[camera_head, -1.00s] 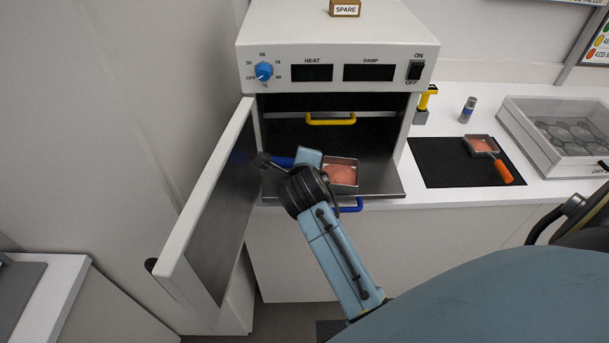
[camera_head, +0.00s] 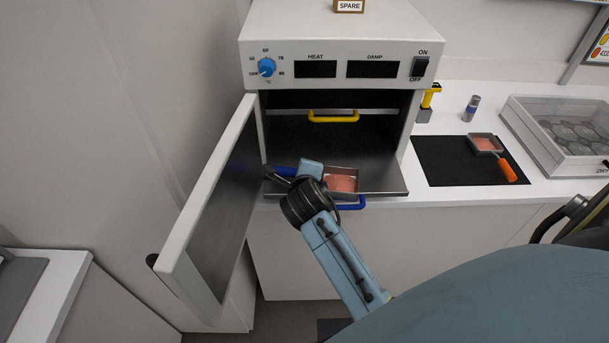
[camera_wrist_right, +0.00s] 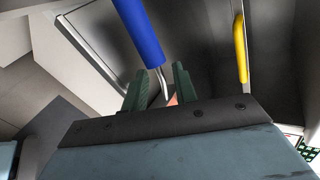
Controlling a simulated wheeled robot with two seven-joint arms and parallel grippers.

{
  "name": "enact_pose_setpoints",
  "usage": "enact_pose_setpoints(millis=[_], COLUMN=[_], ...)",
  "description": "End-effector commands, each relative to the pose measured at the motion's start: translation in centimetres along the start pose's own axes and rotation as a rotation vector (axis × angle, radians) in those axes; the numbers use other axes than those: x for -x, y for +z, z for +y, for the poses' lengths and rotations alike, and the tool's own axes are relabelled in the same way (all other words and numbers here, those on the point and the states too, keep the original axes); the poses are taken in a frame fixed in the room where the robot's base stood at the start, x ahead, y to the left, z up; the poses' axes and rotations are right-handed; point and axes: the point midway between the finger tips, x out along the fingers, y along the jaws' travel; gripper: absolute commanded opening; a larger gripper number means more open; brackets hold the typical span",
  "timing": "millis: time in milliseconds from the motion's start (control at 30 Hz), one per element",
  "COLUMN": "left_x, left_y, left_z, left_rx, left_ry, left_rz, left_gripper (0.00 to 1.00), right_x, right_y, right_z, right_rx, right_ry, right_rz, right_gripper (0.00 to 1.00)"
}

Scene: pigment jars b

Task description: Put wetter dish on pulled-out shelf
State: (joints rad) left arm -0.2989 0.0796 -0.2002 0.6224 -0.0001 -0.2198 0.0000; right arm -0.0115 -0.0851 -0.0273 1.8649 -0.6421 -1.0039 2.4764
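A square metal dish (camera_head: 341,184) with pink contents and a blue handle (camera_head: 285,172) is at the front of the pulled-out lower shelf (camera_head: 385,187). Whether it rests there or hangs just above is unclear. My right gripper (camera_wrist_right: 162,72) is at its handle end; the fingers sit either side of the handle and metal stem, seemingly gripping it. The handle (camera_wrist_right: 138,30) crosses the right wrist view. A second pink dish (camera_head: 485,143) with an orange handle (camera_head: 507,171) lies on the black mat (camera_head: 440,165). My left gripper is out of view.
The cabinet (camera_head: 340,45) stands with its door (camera_head: 205,210) open to the left, close to my right gripper. The yellow-handled upper shelf (camera_head: 333,117) is pushed in. A lidded case (camera_head: 560,130), a small jar (camera_head: 472,108) and a yellow-topped tool (camera_head: 429,98) are on the right counter.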

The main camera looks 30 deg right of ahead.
Motion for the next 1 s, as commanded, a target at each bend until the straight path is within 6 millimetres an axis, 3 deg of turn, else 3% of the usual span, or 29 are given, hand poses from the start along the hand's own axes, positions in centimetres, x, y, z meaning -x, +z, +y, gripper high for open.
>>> enact_pose_setpoints(millis=[333,800,1000], left_x=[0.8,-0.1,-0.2], left_y=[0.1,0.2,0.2], left_z=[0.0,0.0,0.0], left_rx=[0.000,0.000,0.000], left_ry=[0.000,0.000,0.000], left_rz=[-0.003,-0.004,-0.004], left_gripper=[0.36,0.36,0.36], right_x=[0.5,9.4,11.8], right_y=[0.1,0.1,0.1], right_z=[-0.7,-0.3,-0.4], right_rx=[0.002,-0.005,-0.002], right_ry=[-0.002,0.002,0.000], right_rz=[0.001,0.000,0.000], right_gripper=[0.28,0.28,0.28])
